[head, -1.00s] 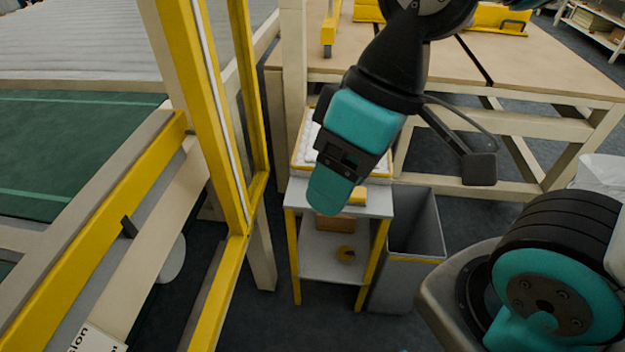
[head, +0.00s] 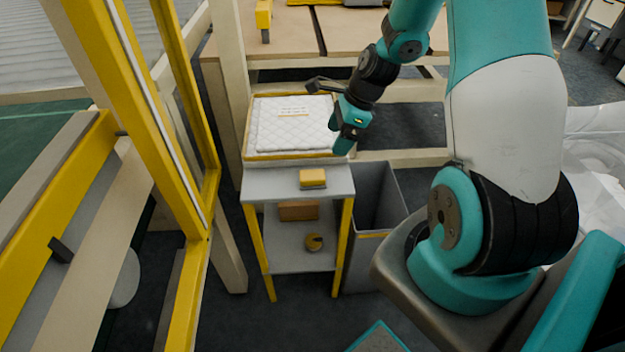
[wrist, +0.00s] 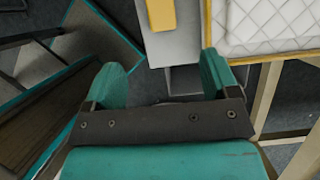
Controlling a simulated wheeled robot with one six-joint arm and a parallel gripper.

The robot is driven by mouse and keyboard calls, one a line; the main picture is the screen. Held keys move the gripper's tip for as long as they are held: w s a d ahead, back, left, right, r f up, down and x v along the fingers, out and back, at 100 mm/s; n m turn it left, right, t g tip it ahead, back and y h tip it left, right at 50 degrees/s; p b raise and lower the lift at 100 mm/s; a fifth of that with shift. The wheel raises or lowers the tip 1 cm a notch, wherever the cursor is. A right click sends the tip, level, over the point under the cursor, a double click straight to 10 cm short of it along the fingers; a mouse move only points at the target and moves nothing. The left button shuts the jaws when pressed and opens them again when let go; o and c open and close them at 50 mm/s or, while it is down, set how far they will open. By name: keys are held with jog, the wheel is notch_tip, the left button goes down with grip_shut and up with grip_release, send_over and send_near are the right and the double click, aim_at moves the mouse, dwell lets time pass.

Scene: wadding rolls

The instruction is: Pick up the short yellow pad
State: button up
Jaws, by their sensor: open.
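A short yellow pad (head: 312,178) lies on the grey top of a small yellow-legged stand (head: 270,183), near its right front part. In the wrist view the pad (wrist: 160,14) shows at the top edge, partly cut off, beyond the fingers. My gripper (head: 345,142) is above the right back of the stand, apart from the pad. In the wrist view my gripper (wrist: 163,74) has its two teal fingers spread with nothing between them.
A yellow-edged tray (head: 250,124) with a white quilted pad (head: 290,132) stands behind the yellow pad. A brown block (head: 298,210) and a round yellow item (head: 314,242) sit on the lower shelf. A grey bin (head: 376,190) stands right. A yellow frame (head: 150,95) rises left.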

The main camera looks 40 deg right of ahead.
send_near(313, 174)
jog(key=x, duration=0.5)
jog(key=shift+s+f, duration=0.15)
jog(key=shift+s, duration=0.05)
jog(key=shift+w+p+x, duration=0.2)
jog(key=shift+p+x, duration=0.1)
jog(key=shift+x, duration=2.4)
jog(key=c, duration=1)
jog(key=shift+c, duration=0.2)
notch_tip(313, 174, up, 20)
